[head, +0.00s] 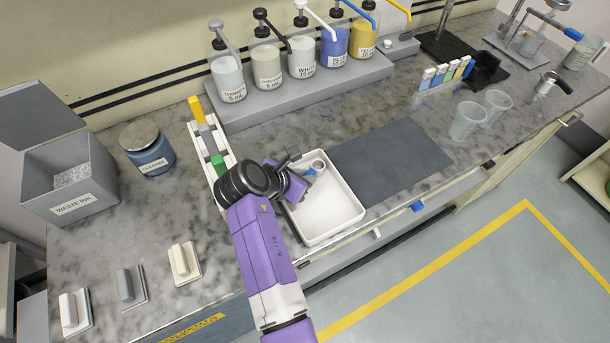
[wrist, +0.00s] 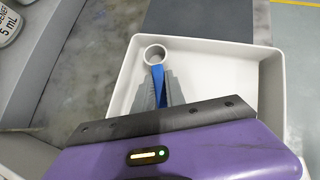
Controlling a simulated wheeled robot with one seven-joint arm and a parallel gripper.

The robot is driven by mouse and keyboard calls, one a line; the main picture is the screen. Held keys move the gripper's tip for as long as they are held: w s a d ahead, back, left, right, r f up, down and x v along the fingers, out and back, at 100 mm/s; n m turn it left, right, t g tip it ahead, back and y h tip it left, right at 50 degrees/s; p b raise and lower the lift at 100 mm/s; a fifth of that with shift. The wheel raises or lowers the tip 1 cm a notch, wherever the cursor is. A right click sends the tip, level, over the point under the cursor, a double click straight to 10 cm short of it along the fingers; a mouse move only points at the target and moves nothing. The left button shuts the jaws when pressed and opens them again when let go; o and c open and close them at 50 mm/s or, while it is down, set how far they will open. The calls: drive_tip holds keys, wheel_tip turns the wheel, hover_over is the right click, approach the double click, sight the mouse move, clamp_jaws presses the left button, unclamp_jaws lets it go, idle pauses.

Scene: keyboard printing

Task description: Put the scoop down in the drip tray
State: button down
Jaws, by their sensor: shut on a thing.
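The drip tray (head: 335,213) is a white, shallow, rectangular tray on the counter, left of a dark grey mat. The scoop (head: 317,166) has a small round pale cup and a blue handle. In the wrist view the scoop's cup (wrist: 155,54) is over the tray's upper left corner. My gripper (wrist: 158,90) is shut on the blue handle, its grey fingers on both sides. My gripper (head: 306,174) is over the left part of the tray (wrist: 215,75). I cannot tell whether the scoop touches the tray floor.
A dark mat (head: 392,160) lies right of the tray. A white rack (head: 205,150) with yellow and green tools is on the left. Pump bottles (head: 300,55) stand on a grey step behind. Clear cups (head: 466,120) stand to the right. The counter's front edge is close to the tray.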

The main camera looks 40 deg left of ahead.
drive_tip(key=c, duration=1.4)
unclamp_jaws()
drive_tip(key=v, duration=1.2)
